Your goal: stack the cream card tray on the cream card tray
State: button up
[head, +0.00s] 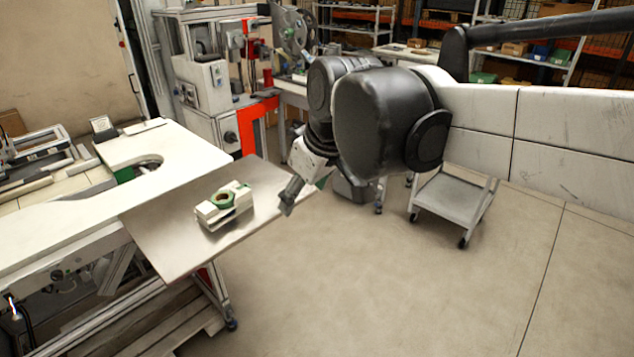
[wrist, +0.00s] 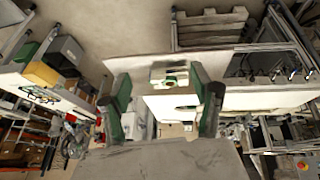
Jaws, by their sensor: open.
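A cream card tray (head: 207,211) lies on the bare metal plate at the table's end, with a green ring-shaped part (head: 224,199) at its middle. Cream edges show at two levels, so a second tray may lie under it; I cannot tell the two apart. In the wrist view, the cream tray (wrist: 157,75) and green part show beyond and between the fingertips. My gripper (head: 289,196) is to the right of the tray in the head view, apart from it and tilted down. Its fingers (wrist: 162,98) are spread wide with nothing between them.
The metal plate (head: 175,240) has free room around the tray. A white worktable (head: 70,220) with a curved cutout adjoins it at left. Machinery (head: 205,85) stands behind. A grey cart (head: 452,195) stands on the open floor at right.

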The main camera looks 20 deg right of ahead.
jog(key=s+d+f+m+t+h, duration=0.1)
jog(key=s+f+m, duration=0.4)
jog(key=s, duration=0.5)
jog(key=shift+s+d+f+t, duration=0.15)
jog(key=shift+d+f+t, duration=0.45)
jog(key=shift+d+f, duration=0.4)
jog(key=shift+d, duration=0.1)
notch_tip(320, 180, down, 5)
jog(key=b, duration=0.4)
jog(key=shift+r+b, duration=0.2)
jog(key=shift+b, duration=0.2)
